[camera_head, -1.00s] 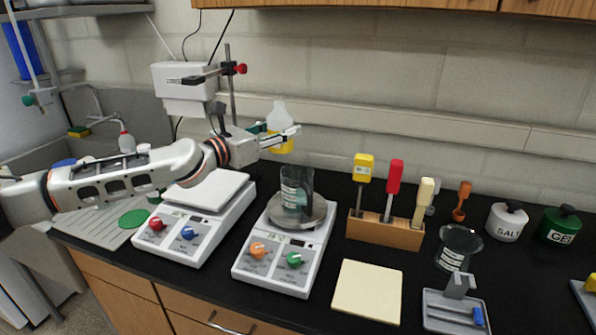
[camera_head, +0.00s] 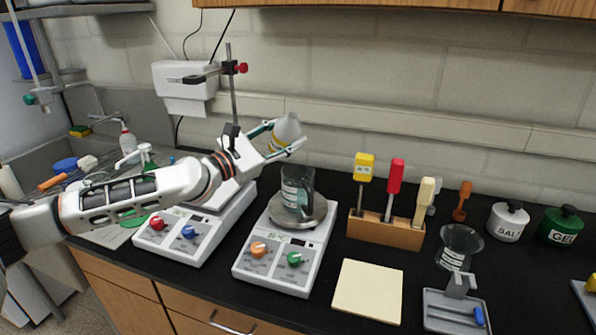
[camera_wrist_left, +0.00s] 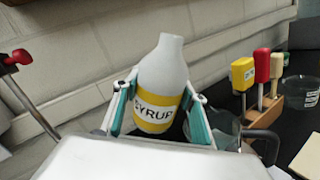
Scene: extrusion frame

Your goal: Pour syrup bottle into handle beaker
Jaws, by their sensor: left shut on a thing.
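The syrup bottle (camera_head: 287,129), white with a yellow label, is held by my left gripper (camera_head: 283,140) above and slightly left of the handle beaker. It is tilted, its neck toward the upper right. In the left wrist view the bottle (camera_wrist_left: 162,85) shows its SYRUP label between the two teal fingers (camera_wrist_left: 160,112). The handle beaker (camera_head: 297,190) is clear glass with teal-tinted contents or glass and stands on the round plate of the right hotplate. In the left wrist view the beaker (camera_wrist_left: 226,130) is partly hidden behind a finger. My right gripper is out of view.
The hotplate (camera_head: 282,275) stands beside another white device (camera_head: 180,245) on its left. A wooden rack (camera_head: 386,230) with spatulas is to the right. A clamp stand (camera_head: 232,95) rises behind my arm.

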